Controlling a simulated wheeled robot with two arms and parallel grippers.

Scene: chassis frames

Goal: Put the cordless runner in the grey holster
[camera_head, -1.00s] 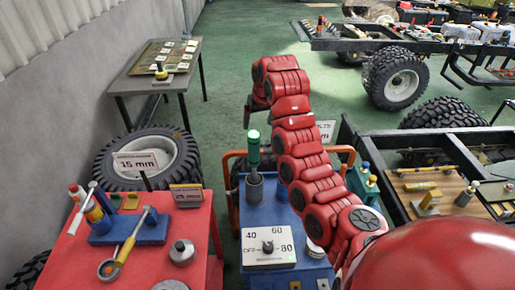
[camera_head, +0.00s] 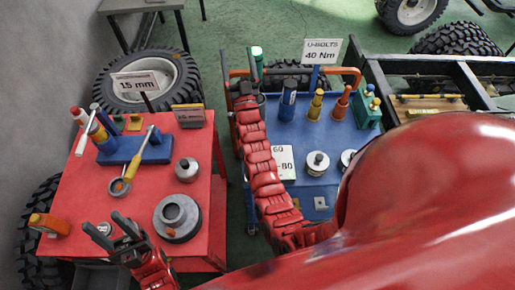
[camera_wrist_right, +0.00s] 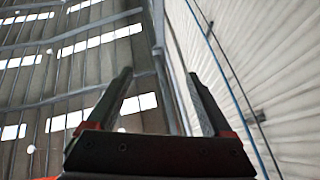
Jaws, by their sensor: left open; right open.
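A green-topped tool (camera_head: 257,53) stands at the back left corner of the blue cart; I cannot tell whether it is the cordless runner. Its lower part and the dark grey cup beneath it are mostly hidden behind my right gripper (camera_head: 241,84). This gripper is open, and the right wrist view shows nothing between its fingers (camera_wrist_right: 163,88). I cannot tell whether it touches the tool. My left gripper (camera_head: 116,238) is open over the front of the red table, right of an orange and black object (camera_head: 48,225).
The red table (camera_head: 80,190) holds a blue stand (camera_head: 150,148) with a yellow-handled wrench, and grey round parts (camera_head: 177,218). The blue cart (camera_head: 315,136) carries several upright tools, a dial panel and an orange rail (camera_head: 345,72). A tyre (camera_head: 150,80) lies behind the table.

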